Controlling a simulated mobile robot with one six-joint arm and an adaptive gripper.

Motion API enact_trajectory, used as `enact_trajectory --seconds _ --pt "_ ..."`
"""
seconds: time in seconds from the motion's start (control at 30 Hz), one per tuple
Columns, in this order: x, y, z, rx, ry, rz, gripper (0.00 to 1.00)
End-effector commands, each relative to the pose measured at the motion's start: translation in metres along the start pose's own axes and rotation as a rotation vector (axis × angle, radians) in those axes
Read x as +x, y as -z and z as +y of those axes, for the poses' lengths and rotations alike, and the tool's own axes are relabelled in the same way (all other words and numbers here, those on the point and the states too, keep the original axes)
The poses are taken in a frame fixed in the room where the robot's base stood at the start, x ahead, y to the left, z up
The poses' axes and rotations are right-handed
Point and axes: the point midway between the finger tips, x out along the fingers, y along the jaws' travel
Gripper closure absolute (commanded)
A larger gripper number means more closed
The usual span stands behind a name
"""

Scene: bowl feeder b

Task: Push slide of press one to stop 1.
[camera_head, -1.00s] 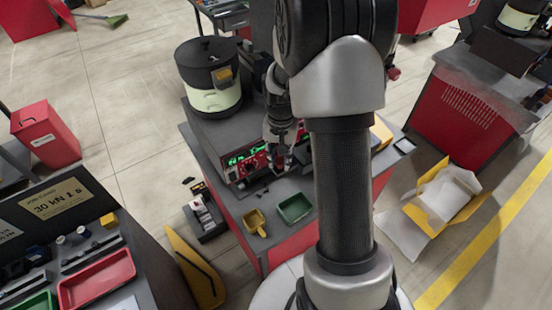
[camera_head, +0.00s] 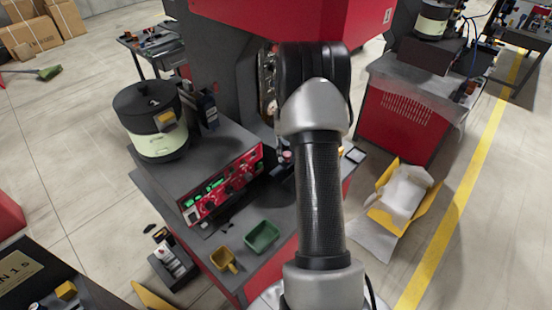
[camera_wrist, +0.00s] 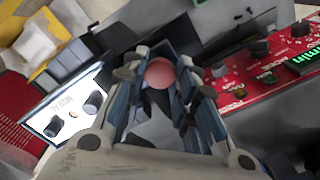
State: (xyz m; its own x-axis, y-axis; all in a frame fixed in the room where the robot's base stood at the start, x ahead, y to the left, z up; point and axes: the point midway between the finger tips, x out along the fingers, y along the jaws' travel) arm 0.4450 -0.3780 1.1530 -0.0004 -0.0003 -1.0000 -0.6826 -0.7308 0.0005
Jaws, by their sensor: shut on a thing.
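In the wrist view, my gripper (camera_wrist: 158,82) has its fingers closed around a round pink knob (camera_wrist: 158,73). I cannot tell from these frames whether the knob belongs to the slide. A pale plate (camera_wrist: 68,108) with dark knobs lies to the left of the fingers, and a red control panel (camera_wrist: 262,78) to their right. In the head view, the press (camera_head: 290,18) has a red upper housing and a dark grey column. My arm hides the gripper and most of the work area there. The slide and its stop marks cannot be made out.
A black and cream bowl feeder (camera_head: 158,115) stands on the bench left of the press. The red panel (camera_head: 225,185) with green displays faces forward. A yellow scoop (camera_head: 224,260) and a green tray (camera_head: 262,237) lie in front. An open yellow box (camera_head: 400,195) lies on the floor right.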

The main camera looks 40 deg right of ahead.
Motion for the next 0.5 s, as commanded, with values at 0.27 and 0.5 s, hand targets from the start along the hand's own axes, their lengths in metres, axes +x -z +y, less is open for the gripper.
enact_trajectory --seconds 0.27,0.5 --pt "-0.0007 0.0118 0.0114 0.0 -0.001 0.003 1.0" --pt "-0.0008 0.012 0.0115 0.0 0.0 0.002 1.0"
